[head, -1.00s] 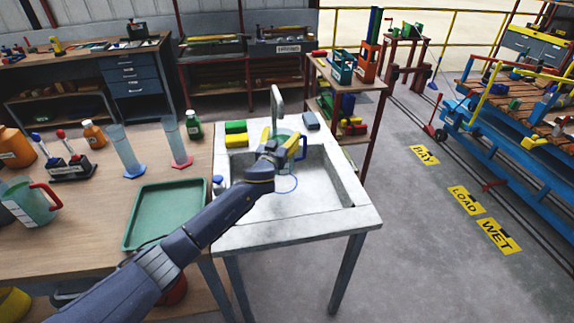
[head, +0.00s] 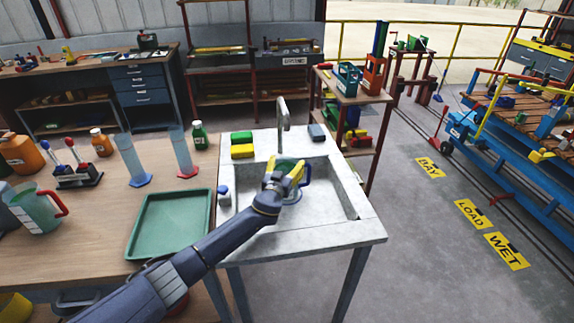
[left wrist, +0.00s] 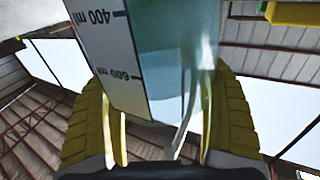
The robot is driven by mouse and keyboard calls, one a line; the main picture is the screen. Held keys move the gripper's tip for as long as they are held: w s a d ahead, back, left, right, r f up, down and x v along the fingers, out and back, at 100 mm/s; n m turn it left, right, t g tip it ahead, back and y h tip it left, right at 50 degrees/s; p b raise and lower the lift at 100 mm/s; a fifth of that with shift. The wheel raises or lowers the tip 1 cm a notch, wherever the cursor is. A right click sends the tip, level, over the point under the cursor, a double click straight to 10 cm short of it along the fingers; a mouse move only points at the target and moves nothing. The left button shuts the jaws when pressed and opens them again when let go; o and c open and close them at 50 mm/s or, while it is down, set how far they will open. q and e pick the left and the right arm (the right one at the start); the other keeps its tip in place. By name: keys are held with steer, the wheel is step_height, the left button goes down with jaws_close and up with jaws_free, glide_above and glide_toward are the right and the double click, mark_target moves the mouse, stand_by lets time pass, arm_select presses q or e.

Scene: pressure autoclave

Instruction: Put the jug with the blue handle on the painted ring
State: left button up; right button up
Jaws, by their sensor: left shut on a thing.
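The jug with the blue handle (head: 306,173) is over the sink basin (head: 328,185), mostly hidden behind my left gripper (head: 284,178). My left gripper is shut on the jug, its yellow fingers on either side of the body. In the left wrist view the jug's clear, greenish wall and white scale label (left wrist: 108,55) fill the space between the fingers (left wrist: 160,125). I cannot tell whether the jug's base touches the basin floor. My right gripper is not in view.
The tap (head: 282,115) rises behind the jug. A green tray (head: 170,252) and a red-handled jug (head: 38,208) stand on the wooden bench to the left.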

arm_select(q)
steer(key=shift+f, duration=0.15)
steer(key=o, duration=1.5)
steer(key=shift+o, duration=0.2)
steer(key=shift+r, duration=0.25)
steer(key=v, duration=1.2)
steer(key=shift+f, duration=0.1)
